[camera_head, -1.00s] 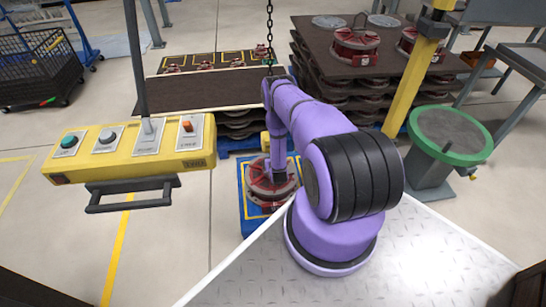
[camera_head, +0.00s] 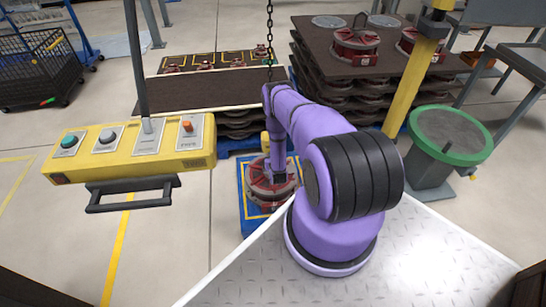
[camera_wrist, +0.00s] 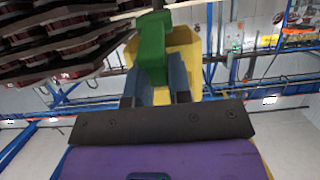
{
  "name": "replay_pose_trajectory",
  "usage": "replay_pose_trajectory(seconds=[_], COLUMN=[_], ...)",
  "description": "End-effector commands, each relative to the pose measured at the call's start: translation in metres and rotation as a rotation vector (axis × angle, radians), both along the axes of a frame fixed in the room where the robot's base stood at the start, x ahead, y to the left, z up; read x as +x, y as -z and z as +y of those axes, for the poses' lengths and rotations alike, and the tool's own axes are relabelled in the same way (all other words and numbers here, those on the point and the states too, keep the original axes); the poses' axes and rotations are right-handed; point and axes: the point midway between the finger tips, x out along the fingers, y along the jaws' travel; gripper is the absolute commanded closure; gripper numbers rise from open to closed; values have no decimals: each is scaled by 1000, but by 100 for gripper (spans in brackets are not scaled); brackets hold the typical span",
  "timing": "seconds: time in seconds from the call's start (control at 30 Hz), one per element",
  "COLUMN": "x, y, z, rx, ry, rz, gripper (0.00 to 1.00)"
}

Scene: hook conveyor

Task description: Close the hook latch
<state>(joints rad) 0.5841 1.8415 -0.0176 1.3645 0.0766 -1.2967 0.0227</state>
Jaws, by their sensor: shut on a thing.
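A green latch piece (camera_wrist: 152,42) shows in the wrist view against a yellow hook body (camera_wrist: 183,50). My gripper (camera_wrist: 155,75) is shut on the green latch, with a blue-grey finger on each side of it. In the head view my gripper (camera_head: 279,178) is low, just above a red and grey round part (camera_head: 268,193). A bit of the yellow hook (camera_head: 265,140) shows left of my arm, below the hanging chain (camera_head: 269,35). Most of the hook is hidden by my arm, so the latch gap cannot be seen.
A yellow control box (camera_head: 130,152) with a dark handle hangs at the left. Stacked dark trays (camera_head: 320,95) of red parts stand behind. A yellow post (camera_head: 414,80) and a green-rimmed stand (camera_head: 451,160) are at the right. The floor at left is open.

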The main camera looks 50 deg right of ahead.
Motion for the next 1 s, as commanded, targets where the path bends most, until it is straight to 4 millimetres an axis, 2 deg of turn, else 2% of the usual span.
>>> replay_pose_trajectory(seconds=[0.4, 0.87, 0.9, 1.0], x=[-9, -11, -11, -11], y=[14, 15, 15, 15], z=[8, 9, 9, 8], rx=[-188, -218, -218, -218], ry=[-2, -1, -1, -1], rz=[-240, -280, -280, -280], gripper=[100, 100, 76, 55])
